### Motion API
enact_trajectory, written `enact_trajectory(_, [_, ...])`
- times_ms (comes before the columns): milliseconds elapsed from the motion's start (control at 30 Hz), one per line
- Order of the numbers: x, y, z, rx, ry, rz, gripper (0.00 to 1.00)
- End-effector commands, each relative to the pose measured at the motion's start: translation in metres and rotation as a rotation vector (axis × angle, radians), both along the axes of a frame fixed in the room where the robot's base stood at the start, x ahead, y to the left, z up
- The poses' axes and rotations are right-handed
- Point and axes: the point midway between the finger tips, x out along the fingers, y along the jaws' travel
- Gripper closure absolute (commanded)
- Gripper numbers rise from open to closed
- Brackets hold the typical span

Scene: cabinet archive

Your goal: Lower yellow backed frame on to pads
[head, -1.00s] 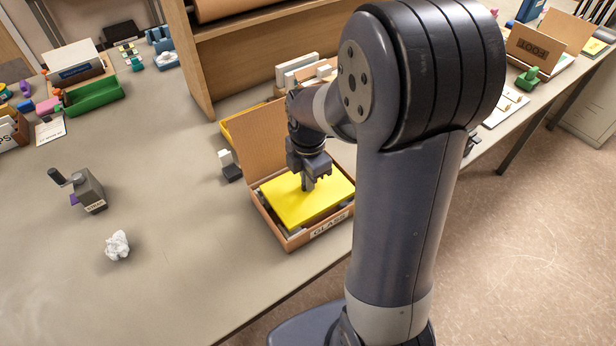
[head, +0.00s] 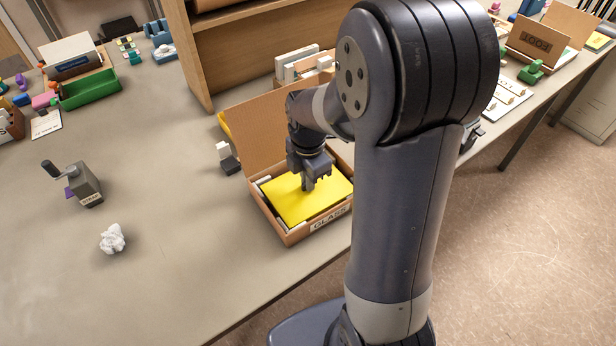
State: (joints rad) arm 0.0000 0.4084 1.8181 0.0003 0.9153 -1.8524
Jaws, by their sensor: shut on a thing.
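The yellow backed frame (head: 300,208) lies flat, yellow side up, inside the open box labelled GLASS (head: 296,238). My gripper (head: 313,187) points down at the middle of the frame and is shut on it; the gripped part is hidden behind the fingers. Pale pads (head: 263,181) show at the box's inner edges beside the frame. Whether the frame touches the pads under it cannot be seen. The box's lid (head: 250,130) stands open at the back.
A small black and white block (head: 228,158) stands left of the box. A wooden shelf (head: 255,55) rises behind. The table's front left is clear.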

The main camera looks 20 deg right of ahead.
Motion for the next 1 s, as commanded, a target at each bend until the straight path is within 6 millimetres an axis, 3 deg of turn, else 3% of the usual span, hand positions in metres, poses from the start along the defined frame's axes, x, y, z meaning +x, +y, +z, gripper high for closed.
enact_trajectory(100, [0.0002,0.0001,-0.0043,0.0,-0.001,0.0,1.0])
enact_trajectory(133, [0.0003,0.0,-0.0033,0.0,-0.001,0.0,0.9])
enact_trajectory(433, [0.0001,0.0,-0.0029,0.0,0.0,0.0,0.66])
enact_trajectory(1000, [-0.0001,0.0,-0.0031,0.0,0.0,0.0,0.7])
